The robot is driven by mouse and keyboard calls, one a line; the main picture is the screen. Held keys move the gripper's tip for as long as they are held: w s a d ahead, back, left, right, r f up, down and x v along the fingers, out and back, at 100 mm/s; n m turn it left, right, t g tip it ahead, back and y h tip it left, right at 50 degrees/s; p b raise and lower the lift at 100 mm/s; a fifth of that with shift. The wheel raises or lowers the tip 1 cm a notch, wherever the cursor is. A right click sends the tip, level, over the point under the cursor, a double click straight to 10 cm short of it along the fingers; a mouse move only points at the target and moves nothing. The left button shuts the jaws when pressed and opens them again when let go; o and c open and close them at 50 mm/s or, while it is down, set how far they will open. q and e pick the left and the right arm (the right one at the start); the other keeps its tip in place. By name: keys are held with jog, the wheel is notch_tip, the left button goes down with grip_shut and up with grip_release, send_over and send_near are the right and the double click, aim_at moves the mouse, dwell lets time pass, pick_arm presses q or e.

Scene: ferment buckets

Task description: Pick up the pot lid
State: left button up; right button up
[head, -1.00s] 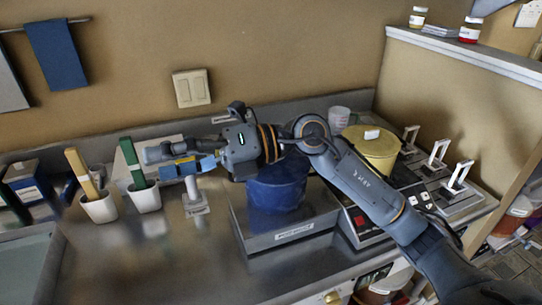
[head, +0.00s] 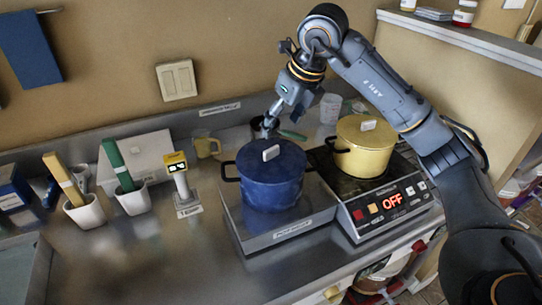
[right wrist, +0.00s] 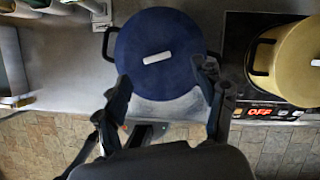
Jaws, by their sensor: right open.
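A blue pot (head: 271,190) with a blue lid (head: 256,160) and a pale bar handle (head: 271,153) stands on a grey platform. It also shows in the right wrist view (right wrist: 160,90), its handle in the lid's middle. A yellow pot (head: 362,158) with a yellow lid (head: 352,130) stands on a hot plate to the right. My right gripper (head: 267,128) points down just behind the blue pot's lid. In the right wrist view its two fingers (right wrist: 164,78) are apart, over the lid's near part, with nothing between them. My left gripper is not in view.
The hot plate (head: 352,212) shows OFF. The front counter is mostly clear.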

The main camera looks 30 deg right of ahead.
aim_at(272, 149)
jog(key=x, duration=0.3)
jog(key=f+p, duration=0.1)
jog(key=f, duration=0.2)
jog(key=a+f+p, duration=0.1)
jog(key=shift+w+f+p, duration=0.25)
jog(key=shift+w+p, duration=0.05)
jog(key=shift+w+f, duration=0.15)
jog(key=shift+f, duration=0.15)
jog(key=c, duration=1.4)
jog(key=shift+r, duration=0.1)
